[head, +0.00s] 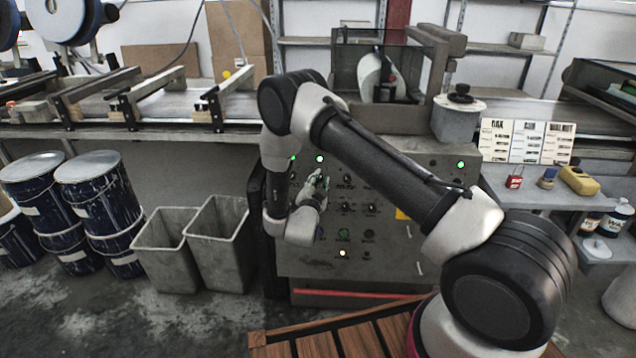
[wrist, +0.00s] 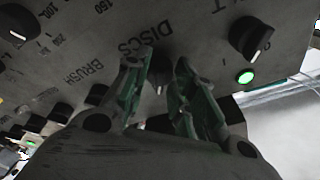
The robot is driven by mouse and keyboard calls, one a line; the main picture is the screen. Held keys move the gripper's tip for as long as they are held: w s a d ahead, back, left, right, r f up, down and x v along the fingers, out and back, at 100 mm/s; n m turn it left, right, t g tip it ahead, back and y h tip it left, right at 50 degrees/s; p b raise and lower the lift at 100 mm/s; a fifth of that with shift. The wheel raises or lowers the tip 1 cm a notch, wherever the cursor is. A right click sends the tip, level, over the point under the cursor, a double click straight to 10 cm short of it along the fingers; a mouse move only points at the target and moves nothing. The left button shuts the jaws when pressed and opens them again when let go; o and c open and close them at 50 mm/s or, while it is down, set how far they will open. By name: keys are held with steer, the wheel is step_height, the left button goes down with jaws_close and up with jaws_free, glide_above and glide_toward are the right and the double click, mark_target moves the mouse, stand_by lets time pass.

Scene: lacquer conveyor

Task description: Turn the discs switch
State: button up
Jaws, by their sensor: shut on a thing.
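The grey control panel (head: 425,165) stands in the middle of the head view. In the wrist view its lettering "DISCS" (wrist: 133,37) lies just beyond my fingertips. My gripper (wrist: 160,72) reaches to the panel face, with its green-padded fingers on either side of the small dark discs switch (wrist: 160,77). In the head view my gripper (head: 319,182) is at the left part of the panel and covers the switch.
Other black knobs sit close by, one at the right (wrist: 250,38) and one at the upper left (wrist: 17,22) of the wrist view. A lit green lamp (wrist: 246,77) is nearby. Two grey bins (head: 168,243) stand left of the panel, and a wooden slatted platform (head: 345,340) lies before it.

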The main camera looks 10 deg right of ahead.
stand_by(0.4)
steer(key=o, duration=1)
steer(key=shift+o, duration=0.2)
steer(key=v, duration=1.2)
